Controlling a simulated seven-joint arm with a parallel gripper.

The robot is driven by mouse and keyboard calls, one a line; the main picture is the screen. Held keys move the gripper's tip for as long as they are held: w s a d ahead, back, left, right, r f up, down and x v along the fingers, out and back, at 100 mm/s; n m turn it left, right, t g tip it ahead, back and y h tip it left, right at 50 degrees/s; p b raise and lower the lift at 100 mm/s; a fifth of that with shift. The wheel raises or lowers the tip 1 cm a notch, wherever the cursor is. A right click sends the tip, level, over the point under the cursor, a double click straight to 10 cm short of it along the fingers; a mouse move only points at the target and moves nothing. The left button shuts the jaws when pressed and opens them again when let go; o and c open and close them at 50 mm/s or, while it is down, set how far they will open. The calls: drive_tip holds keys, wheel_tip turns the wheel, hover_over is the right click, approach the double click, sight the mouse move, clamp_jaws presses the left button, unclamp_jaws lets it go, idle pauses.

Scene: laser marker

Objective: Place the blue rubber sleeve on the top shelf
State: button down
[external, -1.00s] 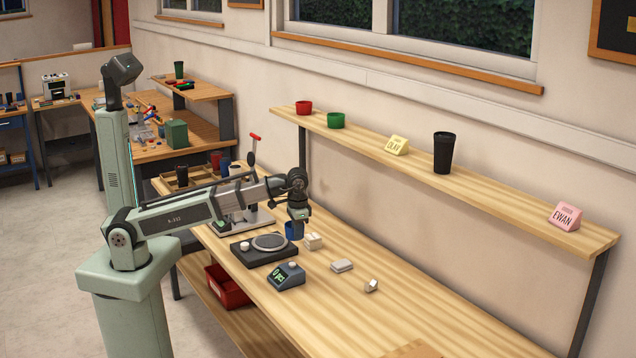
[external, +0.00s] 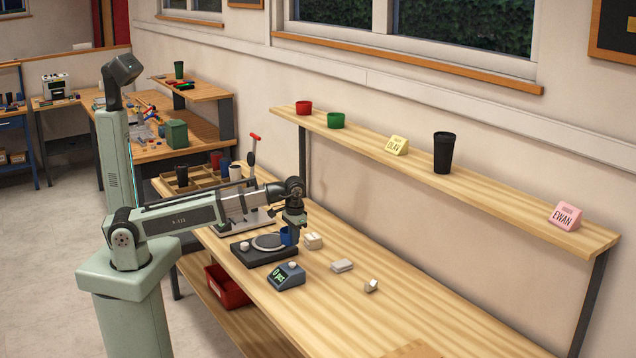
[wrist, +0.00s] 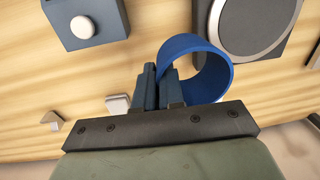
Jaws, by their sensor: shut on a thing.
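The blue rubber sleeve (external: 287,236) is an open ring held at my gripper (external: 294,226), beside the dark turntable-like device (external: 248,254) on the bench. In the wrist view the sleeve (wrist: 230,69) is at the right of my gripper (wrist: 163,88), whose fingers are shut on its wall. The fingers partly hide its near side. The top shelf (external: 500,192) runs along the wall at the right, above the bench.
A grey-blue device with a display (external: 286,276) stands on the bench. White blocks (external: 313,241), a flat white piece (external: 342,266) and a small pale block (external: 371,286) lie nearby. The shelf is bare between the black cup and the pink sign.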

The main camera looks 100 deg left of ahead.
drive_tip(key=shift+f, duration=4.4)
drive_tip(key=shift+f, duration=0.2)
drive_tip(key=c, duration=1.2)
unclamp_jaws()
drive_tip(key=shift+c, duration=0.2)
drive_tip(key=shift+r, duration=0.15)
wheel_tip(320, 180, up, 12)
drive_tip(key=shift+w+d+f, duration=0.25)
drive_tip(key=shift+w+d, duration=0.05)
drive_tip(key=shift+w, duration=0.05)
drive_tip(key=shift+o, duration=1.1)
drive_tip(key=shift+r, duration=0.25)
drive_tip(key=o, duration=1)
